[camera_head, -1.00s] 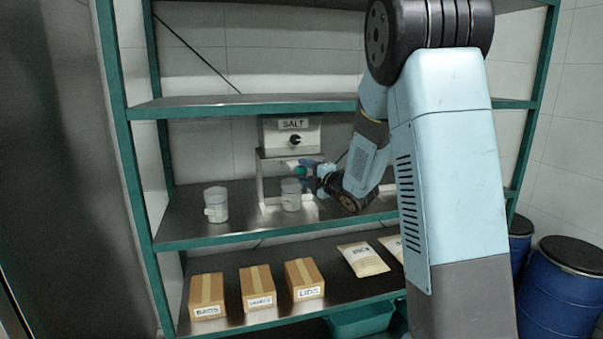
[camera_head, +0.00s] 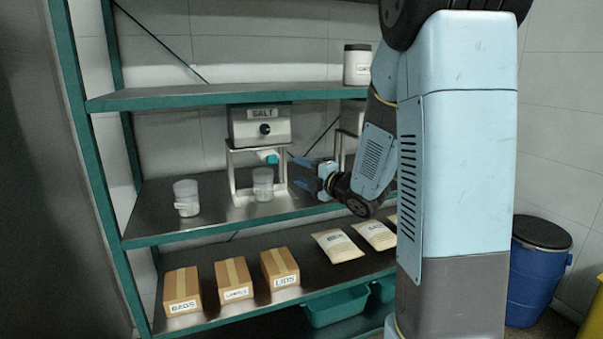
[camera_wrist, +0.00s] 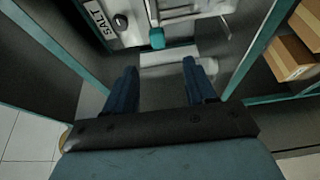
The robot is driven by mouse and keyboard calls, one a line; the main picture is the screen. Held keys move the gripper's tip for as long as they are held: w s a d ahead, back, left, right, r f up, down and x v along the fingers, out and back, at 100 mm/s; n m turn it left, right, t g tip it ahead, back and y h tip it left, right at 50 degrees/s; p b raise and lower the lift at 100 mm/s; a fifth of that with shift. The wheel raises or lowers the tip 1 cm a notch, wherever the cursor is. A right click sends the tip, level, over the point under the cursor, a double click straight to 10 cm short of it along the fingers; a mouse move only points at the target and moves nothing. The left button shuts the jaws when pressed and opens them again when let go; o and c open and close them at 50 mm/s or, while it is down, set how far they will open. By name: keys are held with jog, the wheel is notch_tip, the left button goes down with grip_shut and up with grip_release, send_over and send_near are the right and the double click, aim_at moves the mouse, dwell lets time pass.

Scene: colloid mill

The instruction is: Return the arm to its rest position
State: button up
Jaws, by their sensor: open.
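My gripper (camera_head: 306,173) is open and empty in the head view, in front of and to the right of the SALT dispenser (camera_head: 260,126) on the middle shelf. Its two blue fingers point left and stand apart from the dispenser. In the wrist view my gripper (camera_wrist: 160,88) shows both fingers spread with nothing between them. The SALT dispenser (camera_wrist: 118,22) and its teal knob (camera_wrist: 157,38) lie beyond the fingertips. My arm is bent, and its large upper part fills the right of the head view.
A clear jar (camera_head: 263,186) stands under the dispenser, another (camera_head: 186,199) to its left. The green-edged shelf (camera_head: 225,230) is close to my gripper. Boxes (camera_head: 233,281) and packets (camera_head: 338,246) lie below. A white jar (camera_head: 357,66) stands above. A blue drum (camera_head: 537,275) stands right.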

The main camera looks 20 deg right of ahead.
jog(key=shift+r, duration=0.1)
jog(key=s+d+r+m+g+h, duration=0.1)
jog(key=s+d+r+m+h, duration=0.2)
jog(key=m, duration=0.4)
jog(key=s+d+r+m+g+h, duration=0.2)
jog(key=s+m+h, duration=0.3)
jog(key=m, duration=0.1)
jog(key=s+a+m+g, duration=0.1)
jog(key=s+m+g, duration=0.1)
jog(key=s, duration=0.6)
jog(key=s+a+f+m+g, duration=0.1)
jog(key=s+a+m+g, duration=0.1)
jog(key=s+m, duration=0.3)
jog(key=s+a+m+g, duration=0.2)
jog(key=s+m+g, duration=0.1)
jog(key=s, duration=0.7)
jog(key=shift+s+a+f, duration=0.2)
jog(key=shift+s+f, duration=0.05)
jog(key=shift+s, duration=0.15)
dwell(0.3)
